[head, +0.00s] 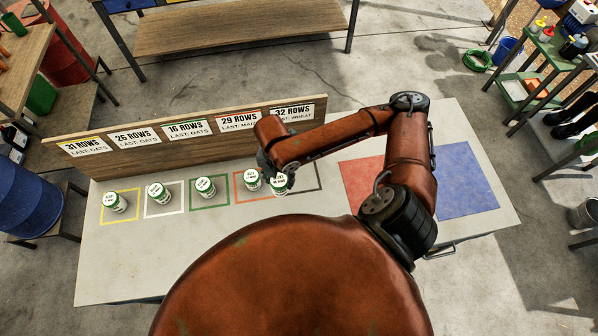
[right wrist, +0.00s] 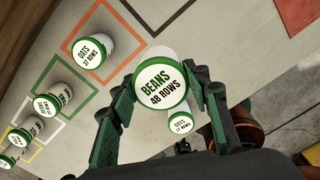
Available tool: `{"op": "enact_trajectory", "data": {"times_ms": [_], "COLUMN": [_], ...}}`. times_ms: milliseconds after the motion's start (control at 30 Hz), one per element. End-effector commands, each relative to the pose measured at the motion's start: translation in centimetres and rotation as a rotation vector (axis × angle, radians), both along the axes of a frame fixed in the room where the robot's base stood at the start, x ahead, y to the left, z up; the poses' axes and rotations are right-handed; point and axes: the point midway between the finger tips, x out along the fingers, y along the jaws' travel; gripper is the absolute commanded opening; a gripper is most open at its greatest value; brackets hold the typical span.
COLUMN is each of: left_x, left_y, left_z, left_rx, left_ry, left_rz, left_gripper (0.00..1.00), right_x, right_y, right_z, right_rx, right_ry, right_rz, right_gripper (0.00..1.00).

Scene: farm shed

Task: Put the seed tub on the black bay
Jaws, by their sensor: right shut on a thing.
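My right gripper (head: 268,164) is shut on a white seed tub (head: 281,183) with a green lid rim. In the right wrist view, the fingers (right wrist: 155,92) grip the tub (right wrist: 160,82) from both sides, and its lid reads BEANS, 48 ROWS. In the head view the tub shows at the left part of the black bay (head: 320,178), close beside the tub in the orange bay (head: 252,176). The black bay's outline (right wrist: 306,29) shows in the wrist view too. I cannot tell whether the tub touches the table. My left gripper is not in view.
Similar tubs stand in the yellow (head: 115,203), white (head: 158,194) and green (head: 205,187) bays. Another tub (right wrist: 180,122) shows below the held one in the wrist view. A signboard (head: 190,140) runs behind the bays. Red (head: 362,183) and blue (head: 455,180) squares lie to the right.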

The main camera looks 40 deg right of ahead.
Motion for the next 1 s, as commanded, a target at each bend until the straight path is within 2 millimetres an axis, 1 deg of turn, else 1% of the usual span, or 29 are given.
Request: {"op": "enact_trajectory", "data": {"times_ms": [33,100,300,400,533,733,800,900,1000], "left_x": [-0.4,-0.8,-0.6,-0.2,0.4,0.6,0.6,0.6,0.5], "left_y": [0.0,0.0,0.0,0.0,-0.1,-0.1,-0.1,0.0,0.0], "left_z": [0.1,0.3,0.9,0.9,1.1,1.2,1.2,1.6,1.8], "left_rx": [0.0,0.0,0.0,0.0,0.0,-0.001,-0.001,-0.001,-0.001], "left_ry": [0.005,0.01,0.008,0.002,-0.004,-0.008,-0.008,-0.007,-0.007], "left_rz": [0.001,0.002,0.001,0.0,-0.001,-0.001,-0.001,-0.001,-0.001], "left_gripper": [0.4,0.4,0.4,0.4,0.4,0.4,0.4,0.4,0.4], "right_x": [0.3,0.8,2.4,2.8,3.4,3.8,3.9,3.8,3.9], "right_y": [-1.4,-3.0,-7.4,-8.6,-10.0,-10.9,-11.5,-11.3,-11.4], "right_z": [-0.5,-1.3,-3.3,-5.4,-7.2,-8.4,-9.1,-10.6,-11.7], "right_rx": [-0.005,-0.006,-0.006,-0.003,-0.002,-0.001,-0.003,0.001,-0.001], "right_ry": [0.002,0.003,0.002,0.003,0.001,0.001,0.002,0.003,0.001], "right_rz": [-0.009,-0.011,-0.01,-0.008,-0.007,-0.006,-0.006,-0.005,-0.004], "right_gripper": [0.15,0.15,0.15,0.15,0.15,0.15,0.15,0.15,0.15]}}
